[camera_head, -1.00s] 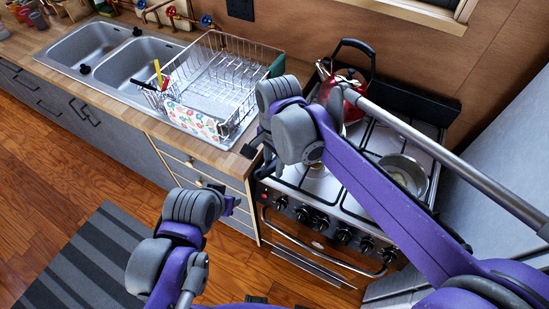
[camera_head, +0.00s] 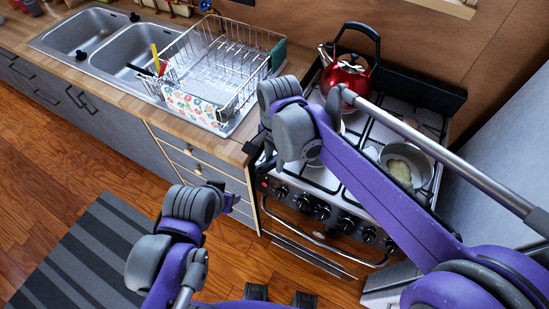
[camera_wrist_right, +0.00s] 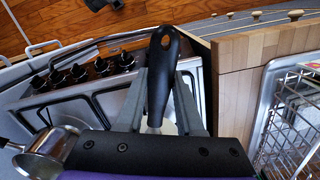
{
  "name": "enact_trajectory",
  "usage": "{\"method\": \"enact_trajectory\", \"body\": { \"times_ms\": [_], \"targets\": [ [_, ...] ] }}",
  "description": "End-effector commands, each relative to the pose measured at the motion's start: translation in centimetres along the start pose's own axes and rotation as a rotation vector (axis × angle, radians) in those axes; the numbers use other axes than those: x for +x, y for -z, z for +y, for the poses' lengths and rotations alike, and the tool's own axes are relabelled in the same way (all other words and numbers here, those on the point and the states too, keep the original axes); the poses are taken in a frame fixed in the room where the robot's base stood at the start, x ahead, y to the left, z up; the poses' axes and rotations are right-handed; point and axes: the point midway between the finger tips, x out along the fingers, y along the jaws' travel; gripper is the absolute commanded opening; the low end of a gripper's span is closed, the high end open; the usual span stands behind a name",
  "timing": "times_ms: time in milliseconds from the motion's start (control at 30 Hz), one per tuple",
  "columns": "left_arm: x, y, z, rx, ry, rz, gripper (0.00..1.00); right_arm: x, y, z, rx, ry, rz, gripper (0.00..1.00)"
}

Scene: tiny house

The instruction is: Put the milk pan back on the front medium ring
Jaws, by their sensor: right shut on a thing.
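My right gripper (camera_wrist_right: 160,88) is shut on a black handle (camera_wrist_right: 162,60) with a hole at its tip, taken to be the milk pan's. The handle stands between the two grey fingers in the right wrist view. The pan's body is mostly hidden below the gripper. In the head view my right forearm covers the gripper and most of the front left of the stove, so I cannot tell whether the pan touches a ring. The stove (camera_head: 318,178) has dark grates and a row of front knobs. My left gripper is not clearly seen; only its arm shows.
A red kettle (camera_head: 346,72) stands at the back of the stove. A metal pan (camera_head: 405,168) with pale contents sits on the right side. The wooden counter (camera_head: 232,152) with a wire dish rack (camera_head: 215,75) adjoins the stove's left.

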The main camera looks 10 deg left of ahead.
Motion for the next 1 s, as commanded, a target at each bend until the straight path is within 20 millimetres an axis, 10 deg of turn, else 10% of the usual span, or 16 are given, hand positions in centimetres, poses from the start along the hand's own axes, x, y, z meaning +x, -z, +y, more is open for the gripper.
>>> {"method": "enact_trajectory", "body": {
  "times_ms": [400, 433, 600, 1000],
  "targets": [
    [0.48, -0.57, 0.0, 0.0, 0.0, -0.005, 0.5, 0.84, 0.04, 0.02, 0.0, 0.0, 0.001, 0.0],
    [0.49, -0.58, 0.0, 0.0, 0.0, -0.005, 0.5, 0.85, 0.04, 0.02, 0.0, 0.0, 0.001, 0.38],
    [0.44, -0.52, 0.0, 0.0, 0.0, -0.005, 0.5, 0.77, 0.04, 0.01, 0.0, 0.0, 0.0, 0.68],
    [0.4, -0.48, 0.0, 0.0, 0.0, -0.004, 0.5, 0.16, 0.02, -0.02, 0.0, 0.0, -0.001, 0.71]
  ]
}}
